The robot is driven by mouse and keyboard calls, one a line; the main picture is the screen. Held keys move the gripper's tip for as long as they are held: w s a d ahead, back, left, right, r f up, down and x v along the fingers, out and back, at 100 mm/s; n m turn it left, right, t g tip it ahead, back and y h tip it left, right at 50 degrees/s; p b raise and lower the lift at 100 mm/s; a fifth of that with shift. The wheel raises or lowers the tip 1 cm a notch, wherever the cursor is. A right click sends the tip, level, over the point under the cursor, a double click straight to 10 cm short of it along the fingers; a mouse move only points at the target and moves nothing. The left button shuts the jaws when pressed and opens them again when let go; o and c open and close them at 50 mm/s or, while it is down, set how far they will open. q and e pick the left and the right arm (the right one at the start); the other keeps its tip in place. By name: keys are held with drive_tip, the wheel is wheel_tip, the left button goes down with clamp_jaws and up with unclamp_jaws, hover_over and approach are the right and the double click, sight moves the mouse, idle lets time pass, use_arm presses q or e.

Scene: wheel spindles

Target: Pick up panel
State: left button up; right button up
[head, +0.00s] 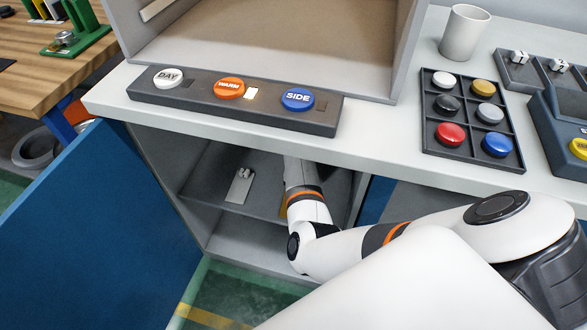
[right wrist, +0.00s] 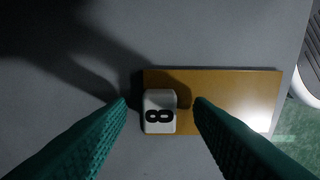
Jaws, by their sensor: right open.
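An orange-brown panel (right wrist: 225,95) lies flat on a grey surface in the right wrist view. My right gripper (right wrist: 161,106) is open, with one dark green finger on each side of the block and gaps between. In the head view my right arm reaches into the open cabinet under the counter, and its gripper is hidden there. A sliver of the orange panel (head: 283,207) shows beside my arm. A second, grey panel (head: 239,187) with a small knob lies on the shelf to the left. My left gripper is out of view.
The blue cabinet door (head: 100,215) stands open at left. The shelf (head: 205,180) and cabinet walls enclose my arm. Above, the counter (head: 380,150) carries a button bar (head: 180,100), a tray of coloured discs (head: 470,83) and a white cup (head: 465,33).

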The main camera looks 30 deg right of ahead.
clamp_jaws()
idle(0.4)
